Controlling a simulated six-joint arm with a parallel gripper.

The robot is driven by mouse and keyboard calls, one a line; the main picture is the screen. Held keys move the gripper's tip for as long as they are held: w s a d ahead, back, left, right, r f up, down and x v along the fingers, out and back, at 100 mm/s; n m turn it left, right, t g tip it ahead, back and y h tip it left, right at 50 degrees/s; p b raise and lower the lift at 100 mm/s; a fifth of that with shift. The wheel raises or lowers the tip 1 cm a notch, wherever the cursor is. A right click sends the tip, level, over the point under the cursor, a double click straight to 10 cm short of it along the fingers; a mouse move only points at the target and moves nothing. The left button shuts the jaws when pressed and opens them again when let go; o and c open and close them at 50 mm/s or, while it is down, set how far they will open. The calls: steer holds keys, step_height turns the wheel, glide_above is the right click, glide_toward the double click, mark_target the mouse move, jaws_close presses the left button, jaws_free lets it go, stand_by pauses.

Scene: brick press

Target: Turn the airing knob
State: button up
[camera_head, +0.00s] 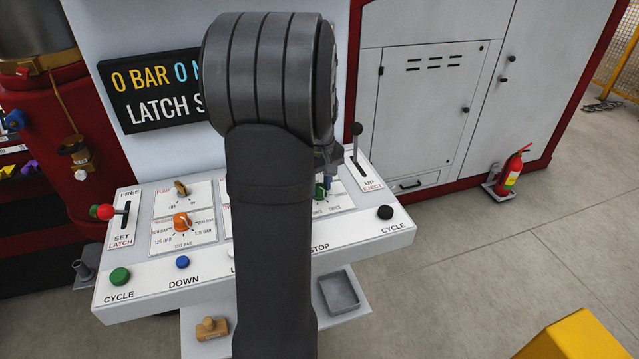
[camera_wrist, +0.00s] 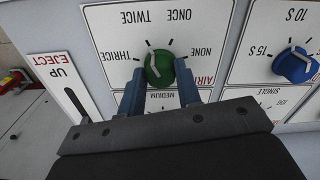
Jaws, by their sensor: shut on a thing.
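The airing knob (camera_wrist: 158,70) is green and sits on a white panel plate, upside down in the wrist view. Labels NONE, ONCE, TWICE and THRICE ring it. It has a pale pointer line, but I cannot tell which label it points at. My gripper (camera_wrist: 160,86) has one blue-grey finger on each side of the knob and is shut on it. In the head view, the green knob (camera_head: 319,191) shows small beside my arm, with my gripper (camera_head: 328,180) at it. My arm hides the middle of the panel.
A blue knob (camera_wrist: 293,65) is beside the airing plate. The UP/EJECT lever (camera_head: 355,143) stands close to the gripper. An orange knob (camera_head: 182,222), a red-tipped lever (camera_head: 105,212) and a black CYCLE button (camera_head: 385,212) are elsewhere on the panel. A grey tray (camera_head: 341,308) is below.

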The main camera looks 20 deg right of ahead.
steer(key=o, duration=1)
step_height(320, 180, up, 18)
steer(key=shift+f, duration=0.25)
steer(key=shift+f, duration=0.1)
step_height(320, 180, down, 17)
steer(key=shift+f, duration=0.15)
stand_by(0.6)
